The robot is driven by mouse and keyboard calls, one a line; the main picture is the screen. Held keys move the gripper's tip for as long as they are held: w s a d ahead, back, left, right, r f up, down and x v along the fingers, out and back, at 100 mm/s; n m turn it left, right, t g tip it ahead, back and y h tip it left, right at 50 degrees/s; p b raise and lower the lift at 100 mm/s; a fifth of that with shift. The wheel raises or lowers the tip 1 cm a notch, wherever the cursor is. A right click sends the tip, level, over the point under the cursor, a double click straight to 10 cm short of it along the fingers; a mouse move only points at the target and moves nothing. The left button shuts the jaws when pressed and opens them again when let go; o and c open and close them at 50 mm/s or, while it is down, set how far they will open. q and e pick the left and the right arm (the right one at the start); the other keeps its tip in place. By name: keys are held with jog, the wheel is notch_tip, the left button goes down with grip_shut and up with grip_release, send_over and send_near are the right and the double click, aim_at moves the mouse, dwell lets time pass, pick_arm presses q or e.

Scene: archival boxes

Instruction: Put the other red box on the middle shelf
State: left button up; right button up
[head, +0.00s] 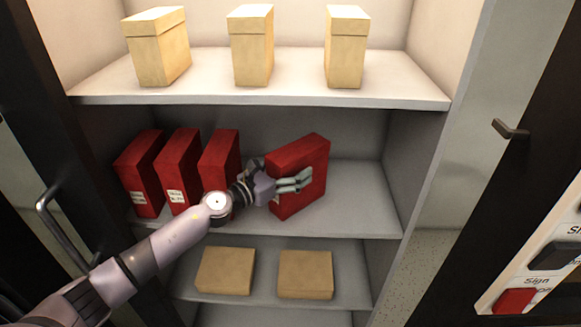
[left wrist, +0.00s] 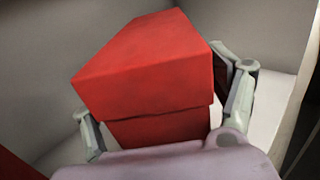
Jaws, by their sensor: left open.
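A red box (head: 308,153) stands on the middle shelf (head: 352,205), right of the other red boxes and set at an angle. My left gripper (head: 292,184) reaches in from the left and its fingers lie along this box. In the left wrist view the red box (left wrist: 150,75) fills the middle, with a finger of the open left gripper (left wrist: 160,120) on each side. Whether the fingers touch the box I cannot tell. Three more red boxes, the left (head: 139,175), middle (head: 178,170) and right one (head: 219,160), stand in a row at the shelf's left. My right gripper is out of view.
Three tan boxes stand on the upper shelf (head: 260,92). Two flat tan boxes (head: 225,271) (head: 305,274) lie on the lower shelf. The middle shelf is clear right of the angled box. Open dark doors with handles (head: 510,129) flank the cabinet.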

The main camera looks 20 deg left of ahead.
aim_at(274, 176)
pick_arm(q)
jog(key=shift+r, duration=0.15)
jog(key=shift+s+a, duration=0.15)
jog(key=shift+s, duration=0.05)
jog(key=b+v, duration=0.2)
jog(key=v, duration=0.4)
jog(key=shift+s+a, duration=0.25)
jog(key=shift+s, duration=0.2)
